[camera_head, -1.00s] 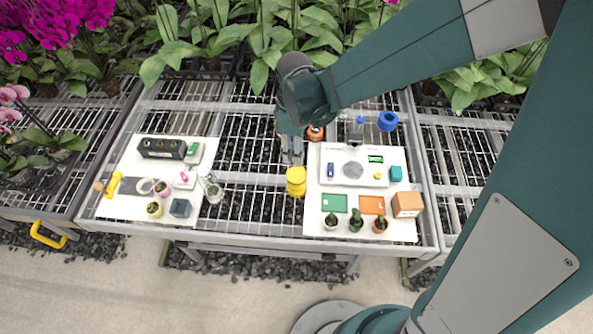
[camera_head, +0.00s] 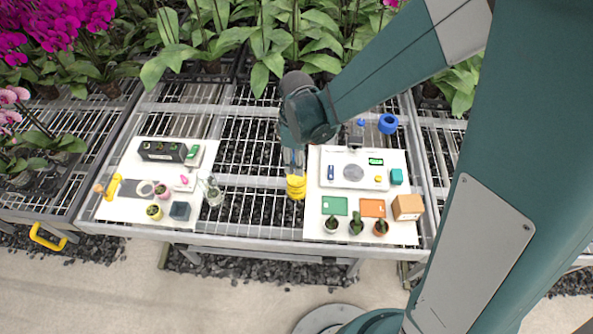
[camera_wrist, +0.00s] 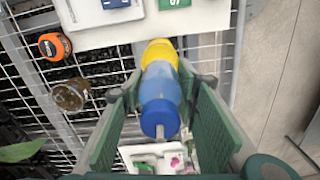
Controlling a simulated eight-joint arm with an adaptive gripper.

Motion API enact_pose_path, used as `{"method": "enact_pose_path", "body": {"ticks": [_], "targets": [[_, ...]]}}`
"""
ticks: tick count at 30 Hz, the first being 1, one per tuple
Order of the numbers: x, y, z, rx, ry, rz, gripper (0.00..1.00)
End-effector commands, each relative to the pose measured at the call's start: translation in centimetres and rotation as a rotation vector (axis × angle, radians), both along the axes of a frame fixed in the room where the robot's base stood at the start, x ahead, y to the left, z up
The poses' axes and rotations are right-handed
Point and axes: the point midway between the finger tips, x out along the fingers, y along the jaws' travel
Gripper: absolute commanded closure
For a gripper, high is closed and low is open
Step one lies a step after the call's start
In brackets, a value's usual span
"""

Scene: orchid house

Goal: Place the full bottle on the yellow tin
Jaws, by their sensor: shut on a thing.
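My gripper (camera_wrist: 160,105) is shut on a bottle (camera_wrist: 160,92) with a blue cap and bluish, see-through body. The cap end is nearest the wrist camera. Beyond the bottle's far end is the yellow tin (camera_wrist: 160,52), lined up with it in the wrist view. I cannot tell whether bottle and tin touch. In the head view my gripper (camera_head: 293,163) is at the top of the yellow tin (camera_head: 296,190), which stands on the rack between the two white boards and is partly covered. The bottle is not clearly visible there.
The right board (camera_head: 318,225) holds small pots, cards and a brown box (camera_head: 407,207). The left board (camera_head: 115,210) holds several small items, with a clear glass vessel (camera_head: 212,192) at its edge. An orange round object (camera_wrist: 54,46) and an amber jar (camera_wrist: 70,95) are near my gripper.

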Motion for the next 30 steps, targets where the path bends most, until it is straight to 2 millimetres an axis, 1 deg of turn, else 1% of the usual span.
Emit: {"method": "enact_pose_path", "body": {"ticks": [1,4,15,19,30], "targets": [[0.0,0.0,-0.5,0.000,0.000,0.000,0.83],[0.0,0.0,-1.0,0.000,0.000,0.000,0.83],[0.0,0.0,-1.1,0.000,0.000,0.000,0.83],[0.0,0.0,-1.5,0.000,0.000,0.000,0.83],[0.0,0.0,-4.7,0.000,0.000,0.000,0.83]]}}
